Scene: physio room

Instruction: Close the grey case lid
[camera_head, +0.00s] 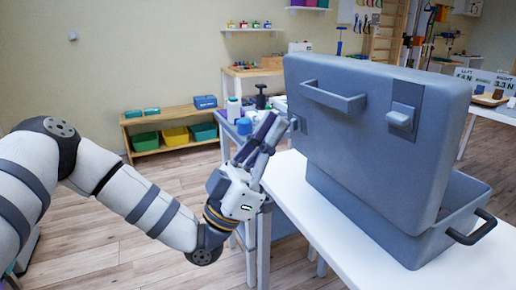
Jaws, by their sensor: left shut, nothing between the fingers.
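The grey case (460,212) stands on a white table with its lid (350,150) raised. The lid is close to upright, its outer face towards me, with a handle (335,98) and latches on it. A dark side handle shows on the base at the right. The lid hides most of the base's inside. My left gripper (268,130) is shut and empty, pointing up at the left of the lid, close to its left edge. I cannot tell whether it touches the lid. My right gripper is out of view.
The white table (330,225) has bare room in front of the case. Bottles (234,108) stand on a small table behind my left gripper. A wooden shelf (170,142) with coloured bins is against the far wall. Open wooden floor lies at the left.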

